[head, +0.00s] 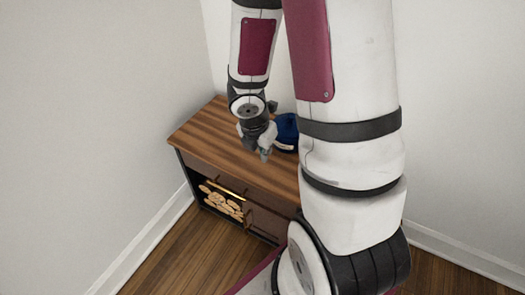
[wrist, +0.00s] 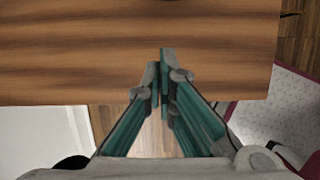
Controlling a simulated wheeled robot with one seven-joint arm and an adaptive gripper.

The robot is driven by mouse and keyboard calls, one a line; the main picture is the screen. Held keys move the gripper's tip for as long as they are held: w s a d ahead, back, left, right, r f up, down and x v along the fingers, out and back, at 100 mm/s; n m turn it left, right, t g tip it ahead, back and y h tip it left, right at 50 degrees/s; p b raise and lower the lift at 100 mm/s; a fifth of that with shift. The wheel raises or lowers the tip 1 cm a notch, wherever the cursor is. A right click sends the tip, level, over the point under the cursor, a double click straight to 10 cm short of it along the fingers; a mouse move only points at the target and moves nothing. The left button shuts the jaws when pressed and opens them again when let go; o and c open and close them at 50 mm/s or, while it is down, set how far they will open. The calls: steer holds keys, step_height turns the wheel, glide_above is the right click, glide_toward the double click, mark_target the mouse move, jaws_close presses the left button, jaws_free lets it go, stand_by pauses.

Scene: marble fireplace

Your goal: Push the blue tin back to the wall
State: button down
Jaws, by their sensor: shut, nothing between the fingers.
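The blue tin (head: 287,128) stands on the wooden top of a cabinet (head: 212,127) in the head view, near the back wall (head: 271,81). It is dark blue with a pale part low on its front, and my arm hides its right side. My gripper (head: 264,155) is shut and empty, pointing down just in front and to the left of the tin; I cannot tell whether they touch. In the wrist view the closed fingertips (wrist: 160,64) show over the bare wooden top (wrist: 90,45), and the tin is out of sight.
The left part of the cabinet top is clear. Below it, an open compartment holds several cut logs (head: 222,199), beside a drawer or door front. A side wall (head: 90,110) rises at the left. Wooden floor (head: 180,255) lies in front of the cabinet.

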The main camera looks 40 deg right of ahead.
mark_target(278, 149)
steer(key=b+x, duration=0.3)
steer(key=x, duration=0.2)
steer(key=shift+a, duration=0.1)
steer(key=d, duration=0.1)
steer(key=w+d+p, duration=0.1)
steer(key=shift+d+r, duration=0.3)
steer(key=shift+r, duration=0.05)
steer(key=shift+w+d, duration=0.15)
steer(key=shift+d, duration=0.45)
steer(key=shift+w+d+p, duration=0.3)
steer(key=shift+d+p, duration=0.2)
steer(key=shift+d, duration=0.45)
steer(key=shift+w+d+p, duration=0.3)
steer(key=shift+d+p, duration=0.15)
steer(key=shift+d, duration=0.45)
steer(key=shift+r, duration=0.1)
steer(key=v, duration=1.1)
steer(key=shift+a+r, duration=0.15)
steer(key=shift+r, duration=0.2)
